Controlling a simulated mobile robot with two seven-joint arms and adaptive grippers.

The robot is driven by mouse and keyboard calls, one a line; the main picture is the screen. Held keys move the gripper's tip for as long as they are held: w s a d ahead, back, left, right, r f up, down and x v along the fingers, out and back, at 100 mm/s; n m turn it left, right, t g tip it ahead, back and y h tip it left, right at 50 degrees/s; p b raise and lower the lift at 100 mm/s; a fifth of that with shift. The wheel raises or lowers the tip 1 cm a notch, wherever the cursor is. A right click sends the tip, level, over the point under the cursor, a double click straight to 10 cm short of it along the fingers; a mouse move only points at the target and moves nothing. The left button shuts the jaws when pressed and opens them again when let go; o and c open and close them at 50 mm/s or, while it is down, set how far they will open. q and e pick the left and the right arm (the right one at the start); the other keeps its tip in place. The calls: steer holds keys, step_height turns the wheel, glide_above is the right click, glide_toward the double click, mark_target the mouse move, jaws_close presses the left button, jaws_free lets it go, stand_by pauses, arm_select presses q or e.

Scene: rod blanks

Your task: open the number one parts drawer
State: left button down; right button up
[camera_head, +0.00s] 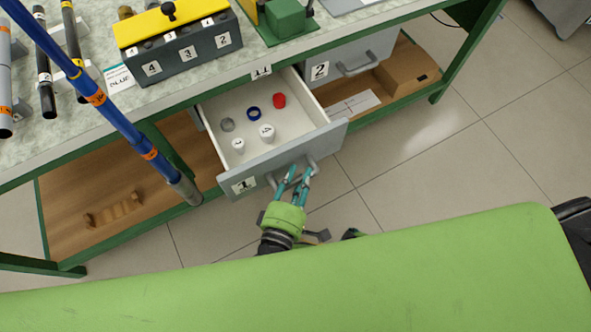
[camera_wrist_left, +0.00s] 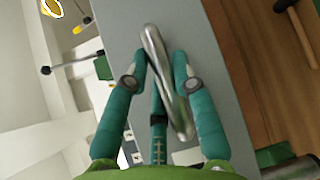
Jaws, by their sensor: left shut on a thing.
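The number one drawer (camera_head: 240,184), grey with a "1" label, stands pulled out from under the bench in the head view. Its pale interior holds a red piece (camera_head: 279,100), a blue ring (camera_head: 253,113), a grey ring (camera_head: 227,125) and two white pieces (camera_head: 266,132). My left gripper (camera_head: 299,172) is at the drawer's front, shut on its metal handle. My right gripper is not in view.
The number two drawer (camera_head: 322,71) is shut, to the right. A black numbered box with a yellow top (camera_head: 180,50) and several rods lie on the bench. A blue rod with orange bands (camera_head: 95,97) crosses the left. Tiled floor (camera_head: 420,170) is clear at right.

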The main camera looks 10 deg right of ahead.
arm_select(q)
steer(key=c, duration=1.3)
jaws_free()
steer(key=shift+o, duration=0.2)
steer(key=shift+s, duration=0.2)
steer(key=v, duration=1.1)
steer(key=shift+s+a, duration=0.2)
steer(key=shift+s, duration=0.15)
